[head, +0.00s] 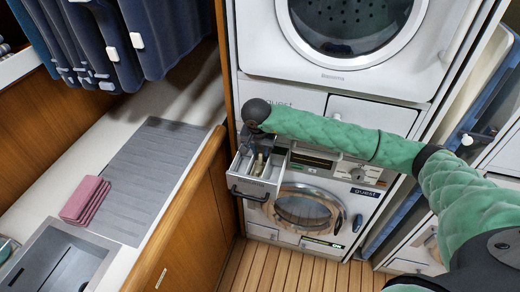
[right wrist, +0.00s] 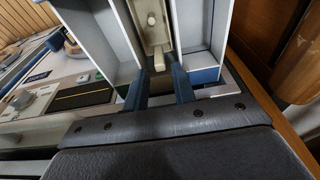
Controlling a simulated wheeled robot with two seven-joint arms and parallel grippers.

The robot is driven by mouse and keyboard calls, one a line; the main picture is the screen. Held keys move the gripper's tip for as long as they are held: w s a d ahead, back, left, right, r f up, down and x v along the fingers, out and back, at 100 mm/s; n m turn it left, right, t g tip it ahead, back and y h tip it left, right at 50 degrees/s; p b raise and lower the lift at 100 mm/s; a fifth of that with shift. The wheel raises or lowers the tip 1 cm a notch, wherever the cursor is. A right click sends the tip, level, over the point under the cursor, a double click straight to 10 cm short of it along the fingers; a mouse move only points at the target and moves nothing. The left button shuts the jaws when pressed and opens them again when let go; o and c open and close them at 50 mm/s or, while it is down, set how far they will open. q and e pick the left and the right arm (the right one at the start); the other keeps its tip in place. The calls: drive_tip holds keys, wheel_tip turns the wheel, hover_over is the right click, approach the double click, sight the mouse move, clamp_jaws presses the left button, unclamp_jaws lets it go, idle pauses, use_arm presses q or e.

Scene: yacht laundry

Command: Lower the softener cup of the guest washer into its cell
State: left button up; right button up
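The guest washer (head: 347,210) is at the lower middle of the head view, with its detergent drawer (head: 252,185) pulled out. My right gripper (head: 259,151) points down into the drawer and is largely hidden there by its own wrist. A cream softener cup (head: 257,165) shows small below it. In the right wrist view the two dark fingers (right wrist: 159,72) stand close together, on either side of the narrow near part of the cup (right wrist: 153,25), and look shut on it. The cup is between pale drawer walls (right wrist: 117,30); its depth in the cell is unclear. My left gripper is out of view.
Another machine (head: 350,62) is stacked above. A wooden counter edge (head: 190,190) runs close to the drawer's left. The counter holds folded pink cloths (head: 85,200) and a sink (head: 60,262). The wooden floor (head: 275,272) in front is clear.

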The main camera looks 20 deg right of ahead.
drive_tip(key=shift+r, duration=0.15)
drive_tip(key=shift+s+a+r+p, duration=0.1)
drive_tip(key=shift+s+r+p, duration=0.05)
drive_tip(key=shift+r, duration=0.5)
drive_tip(key=shift+s+a+r+p, duration=0.1)
drive_tip(key=shift+r+p, duration=0.05)
drive_tip(key=shift+r, duration=0.5)
drive_tip(key=o, duration=0.6)
drive_tip(key=shift+c, duration=0.2)
drive_tip(key=shift+r, duration=0.1)
drive_tip(key=shift+s+a+r, duration=0.1)
drive_tip(key=shift+s+r, duration=0.1)
drive_tip(key=shift+r, duration=0.75)
drive_tip(key=shift+s+a+r, duration=0.1)
drive_tip(key=shift+s+r, duration=0.05)
drive_tip(key=shift+r, duration=0.8)
drive_tip(key=o, duration=0.6)
drive_tip(key=shift+c, duration=0.2)
